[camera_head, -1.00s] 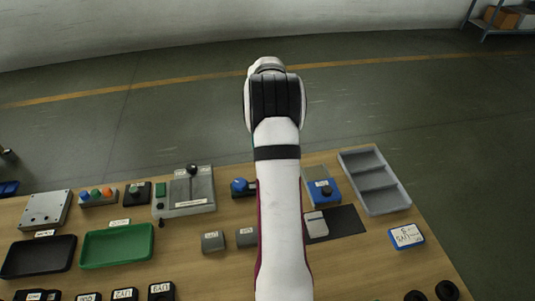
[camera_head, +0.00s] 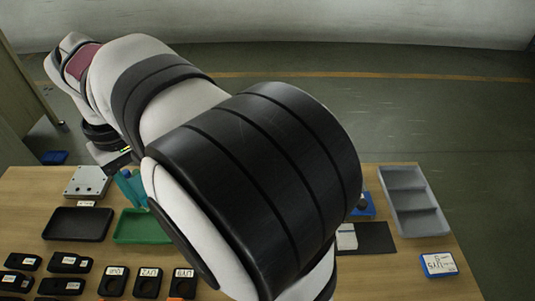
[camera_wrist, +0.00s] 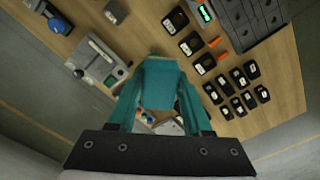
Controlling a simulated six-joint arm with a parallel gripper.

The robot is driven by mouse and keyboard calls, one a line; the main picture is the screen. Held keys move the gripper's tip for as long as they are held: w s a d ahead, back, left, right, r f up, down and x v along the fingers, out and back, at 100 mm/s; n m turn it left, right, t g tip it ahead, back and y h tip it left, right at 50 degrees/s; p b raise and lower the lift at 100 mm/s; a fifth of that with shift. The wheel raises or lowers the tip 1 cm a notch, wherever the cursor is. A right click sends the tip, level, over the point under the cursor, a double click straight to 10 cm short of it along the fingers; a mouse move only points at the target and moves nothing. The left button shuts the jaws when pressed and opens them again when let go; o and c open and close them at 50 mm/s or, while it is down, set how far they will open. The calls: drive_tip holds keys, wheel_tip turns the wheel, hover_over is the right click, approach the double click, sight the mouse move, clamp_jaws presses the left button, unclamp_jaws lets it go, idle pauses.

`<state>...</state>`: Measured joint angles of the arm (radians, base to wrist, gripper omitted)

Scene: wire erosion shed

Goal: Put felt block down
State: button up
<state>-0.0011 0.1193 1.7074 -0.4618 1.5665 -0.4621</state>
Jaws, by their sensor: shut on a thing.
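My gripper (camera_wrist: 158,108) is shut on a teal block, which I take to be the felt block (camera_wrist: 158,80); it fills the space between the two teal fingers in the wrist view. In the head view my gripper (camera_head: 131,187) is at the left, with its teal fingers over the back edge of the green tray (camera_head: 140,230). My arm hides part of that tray. The block cannot be told apart from the fingers there, and its height above the table is unclear.
A black tray (camera_head: 77,225) stands left of the green one, with a grey plate with holes (camera_head: 87,181) behind it. Several labelled black parts (camera_head: 70,262) lie in front. A grey compartment tray (camera_head: 412,200) and a blue labelled box (camera_head: 438,264) are at the right. My arm hides the middle.

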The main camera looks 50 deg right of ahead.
idle(0.4)
drive_tip(key=s+d+f+m, duration=0.25)
drive_tip(key=s+d, duration=0.25)
drive_tip(key=d, duration=0.5)
drive_tip(key=s+d+f+m, duration=0.1)
drive_tip(key=s+d+f, duration=0.35)
drive_tip(key=d, duration=0.55)
drive_tip(key=s+d+f+m, duration=0.1)
drive_tip(key=s+d+f, duration=0.1)
drive_tip(key=s+d, duration=0.5)
drive_tip(key=s+d+f+m, duration=0.2)
drive_tip(key=s+f, duration=0.1)
drive_tip(key=s, duration=0.6)
drive_tip(key=s+d+f+m, duration=0.1)
drive_tip(key=s+d+f, duration=0.15)
drive_tip(key=s, duration=0.55)
drive_tip(key=s+d+f+m, duration=0.2)
drive_tip(key=s+f, duration=0.1)
drive_tip(key=s, duration=0.6)
hover_over(377, 239)
drive_tip(key=shift+n, duration=0.25)
wheel_tip(377, 239, down, 7)
drive_tip(key=shift+r, duration=0.2)
drive_tip(key=shift+f, duration=1.95)
